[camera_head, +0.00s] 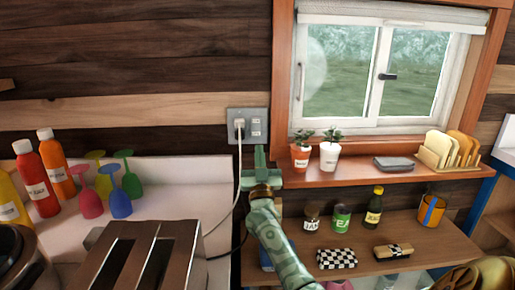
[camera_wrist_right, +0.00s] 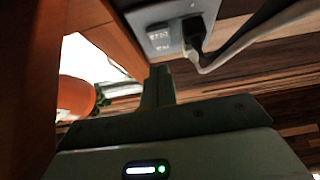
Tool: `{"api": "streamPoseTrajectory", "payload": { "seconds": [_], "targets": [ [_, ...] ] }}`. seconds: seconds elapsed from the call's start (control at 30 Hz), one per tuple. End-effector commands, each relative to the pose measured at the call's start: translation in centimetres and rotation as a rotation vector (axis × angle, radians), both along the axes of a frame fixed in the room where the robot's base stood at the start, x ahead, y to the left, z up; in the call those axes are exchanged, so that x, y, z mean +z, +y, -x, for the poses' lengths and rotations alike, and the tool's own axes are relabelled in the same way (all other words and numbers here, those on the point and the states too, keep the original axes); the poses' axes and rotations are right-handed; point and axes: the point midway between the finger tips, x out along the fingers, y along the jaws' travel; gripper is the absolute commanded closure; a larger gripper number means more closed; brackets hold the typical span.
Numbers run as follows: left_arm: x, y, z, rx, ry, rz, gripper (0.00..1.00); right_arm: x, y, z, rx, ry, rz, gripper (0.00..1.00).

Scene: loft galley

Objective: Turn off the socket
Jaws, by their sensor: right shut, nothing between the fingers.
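The socket (camera_head: 248,113) is a grey plate on the plank wall, left of the window. A plug (camera_head: 239,125) with a white cable sits in its left side, and small switches (camera_head: 257,128) are on its right side. In the right wrist view the socket (camera_wrist_right: 150,15) is at the top, with the plug (camera_wrist_right: 194,28) in it. My right gripper (camera_head: 260,150) is shut and empty, its fingertips just below the socket; whether they touch it I cannot tell. The fingers also show in the right wrist view (camera_wrist_right: 158,82). My left gripper is not in view.
A toaster (camera_head: 140,255) stands on the white counter at lower left, near several bottles and coloured glasses. Right of my arm, the window sill (camera_head: 368,174) bears potted plants (camera_head: 300,155) and a toast rack (camera_head: 450,152). A lower shelf (camera_head: 400,240) holds jars.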

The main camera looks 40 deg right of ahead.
Motion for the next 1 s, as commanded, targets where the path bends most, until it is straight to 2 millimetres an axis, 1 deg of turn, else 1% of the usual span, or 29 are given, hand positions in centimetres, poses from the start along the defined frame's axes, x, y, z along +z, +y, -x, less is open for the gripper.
{"api": "streamPoseTrajectory", "payload": {
  "seconds": [0.07,0.17,0.3,0.47,0.8,0.87,0.97,1.0],
  "targets": [
    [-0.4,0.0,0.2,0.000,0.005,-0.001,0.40,0.9,-0.9,-1.0,-0.001,-0.001,0.002,1.00],
    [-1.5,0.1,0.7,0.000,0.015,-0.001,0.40,0.3,-1.9,-2.4,-0.001,0.005,0.001,1.00],
    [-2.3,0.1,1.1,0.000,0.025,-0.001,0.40,0.2,-2.9,-3.6,0.000,0.004,0.000,1.00],
    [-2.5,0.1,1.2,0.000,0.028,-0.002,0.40,0.4,-3.4,-4.1,0.001,0.002,-0.001,1.00],
    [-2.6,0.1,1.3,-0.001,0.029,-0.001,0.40,0.4,-3.4,-4.1,0.001,0.000,0.001,1.00],
    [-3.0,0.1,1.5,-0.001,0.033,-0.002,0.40,0.1,-3.5,-4.2,0.000,-0.005,0.006,1.00],
    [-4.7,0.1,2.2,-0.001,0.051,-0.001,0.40,-0.7,-3.8,-4.7,-0.002,-0.028,0.029,1.00],
    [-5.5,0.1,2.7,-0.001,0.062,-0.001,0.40,-1.1,-4.0,-5.0,-0.001,-0.041,0.042,1.00]
  ]
}}
